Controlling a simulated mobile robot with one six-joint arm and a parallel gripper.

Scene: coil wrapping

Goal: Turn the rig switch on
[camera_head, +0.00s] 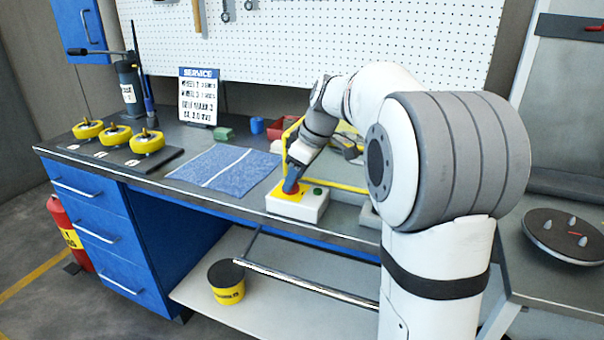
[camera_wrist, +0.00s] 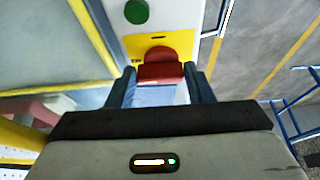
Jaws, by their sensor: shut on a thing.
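The rig switch is a white box (camera_head: 312,209) with a yellow plate, a red knob and a green button (camera_head: 317,191), at the front edge of the workbench. My gripper (camera_head: 291,186) reaches down to it from above and hides most of the knob in the head view. In the wrist view the box (camera_wrist: 185,15) fills the top middle, with the green button (camera_wrist: 137,11) above the yellow plate (camera_wrist: 133,45). My gripper (camera_wrist: 160,84) has one finger on each side of the red knob (camera_wrist: 160,71) and is shut on it.
A blue cloth (camera_head: 225,166) lies left of the switch, with yellow wheels (camera_head: 147,141) on a dark board beyond it. A yellow frame (camera_head: 350,187) stands right behind the switch. A service sign (camera_head: 198,97) is at the back. A round dark plate (camera_head: 560,235) is far right.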

